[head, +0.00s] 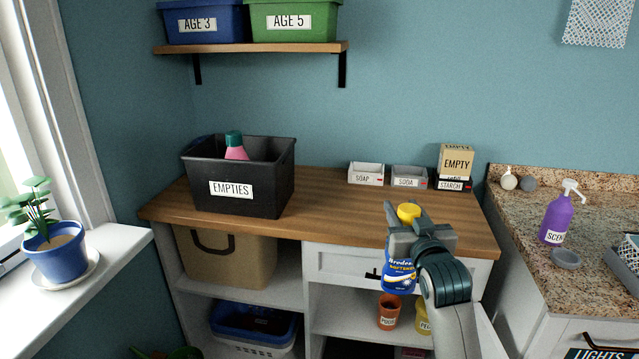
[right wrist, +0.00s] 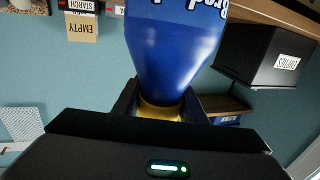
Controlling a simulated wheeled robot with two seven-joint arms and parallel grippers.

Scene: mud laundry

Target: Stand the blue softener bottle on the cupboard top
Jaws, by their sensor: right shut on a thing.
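The blue softener bottle (head: 398,278) has a yellow cap and hangs upright in my right gripper (head: 408,232), in front of the cupboard's front edge. Its body reaches below the level of the cupboard top (head: 330,215). In the right wrist view the blue bottle (right wrist: 175,50) fills the upper middle, and my right gripper (right wrist: 160,105) is shut around its yellow neck. The wooden cupboard top has a wide bare stretch in the middle. My left gripper is not in view.
A black EMPTIES crate (head: 270,195) with a pink bottle (head: 236,153) stands on the top's left. SOAP (head: 366,178), SODA (head: 408,181) and STARCH (head: 453,184) boxes line the back, an EMPTY box (head: 456,162) above STARCH. A granite counter (head: 520,220) with a purple spray bottle (head: 556,222) is right.

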